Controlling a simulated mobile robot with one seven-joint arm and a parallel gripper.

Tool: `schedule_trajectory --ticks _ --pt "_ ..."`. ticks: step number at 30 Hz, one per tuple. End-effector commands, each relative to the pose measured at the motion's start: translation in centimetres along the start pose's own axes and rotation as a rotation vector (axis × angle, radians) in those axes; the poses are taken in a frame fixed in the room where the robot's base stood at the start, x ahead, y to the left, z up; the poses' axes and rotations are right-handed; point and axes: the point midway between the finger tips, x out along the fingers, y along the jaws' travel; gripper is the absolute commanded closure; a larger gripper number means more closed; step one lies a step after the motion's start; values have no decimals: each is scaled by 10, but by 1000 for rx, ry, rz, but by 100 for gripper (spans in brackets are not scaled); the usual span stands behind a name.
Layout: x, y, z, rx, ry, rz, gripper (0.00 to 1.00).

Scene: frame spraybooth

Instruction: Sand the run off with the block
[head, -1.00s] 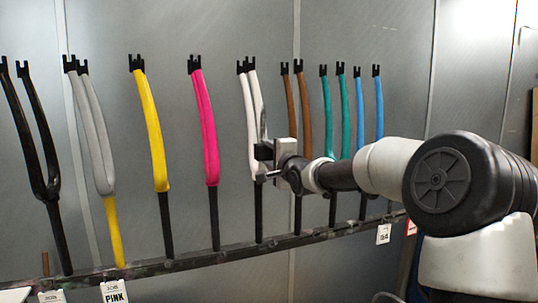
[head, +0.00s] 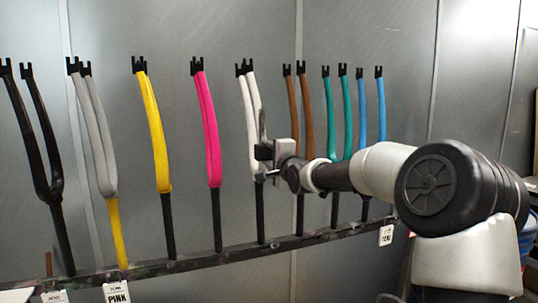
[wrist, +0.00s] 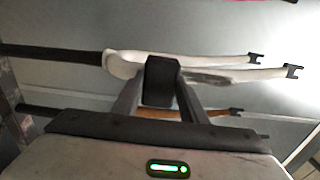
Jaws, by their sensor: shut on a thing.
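My gripper (wrist: 158,96) is shut on a dark sanding block (wrist: 160,80), which sits between its two fingers. In the head view, my gripper (head: 268,152) and the dark block (head: 262,152) are at the lower part of the white fork (head: 252,108). In the wrist view the block overlaps the white fork (wrist: 124,63) near where its two legs join. Whether it touches the paint, I cannot tell. A grey patch (wrist: 207,77) shows on one leg just beside the block. I cannot make out the run itself clearly, and the block hides part of the fork.
Other forks hang in a row: pink (head: 208,130), yellow (head: 156,130) and grey (head: 95,135) to the left, brown (head: 294,105) close on the right, then green and blue. A dark rail (head: 205,257) with tags runs below them. A grey wall stands behind.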

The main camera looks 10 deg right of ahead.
Motion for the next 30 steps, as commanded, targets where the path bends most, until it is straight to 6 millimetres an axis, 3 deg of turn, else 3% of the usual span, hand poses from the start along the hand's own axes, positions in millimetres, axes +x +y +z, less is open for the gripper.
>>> schedule_trajectory --ticks 14,30 --pt "7 -2 0 0 0 -1 79" --pt "5 -38 0 0 0 -2 79"
